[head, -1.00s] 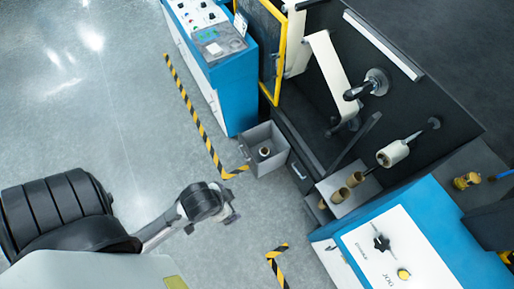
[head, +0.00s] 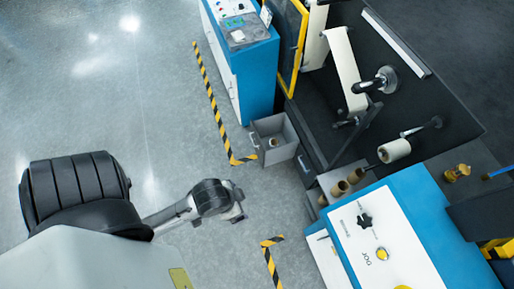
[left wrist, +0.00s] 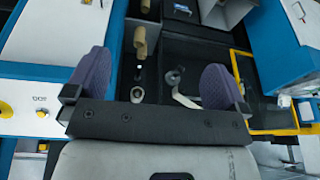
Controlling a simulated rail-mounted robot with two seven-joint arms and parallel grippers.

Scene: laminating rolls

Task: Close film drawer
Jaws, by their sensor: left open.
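The grey film drawer (head: 268,128) stands pulled out from the dark front of the laminating machine, with a small core roll (head: 273,143) inside it. A grey box that looks like this drawer (left wrist: 225,14) shows at the top of the left wrist view. My left gripper (head: 240,204) is over the floor, below and left of the drawer in the head view, clear of it. In the left wrist view its two purple fingers (left wrist: 157,85) are wide apart with nothing held between them. My right gripper is in neither current view.
A blue control cabinet (head: 243,70) stands behind the drawer. A blue-and-white JOG console (head: 385,240) is at the lower right. Brown cores (head: 345,183) sit on a shelf beside the machine. Yellow-black tape (head: 215,105) marks the floor, which is open at left.

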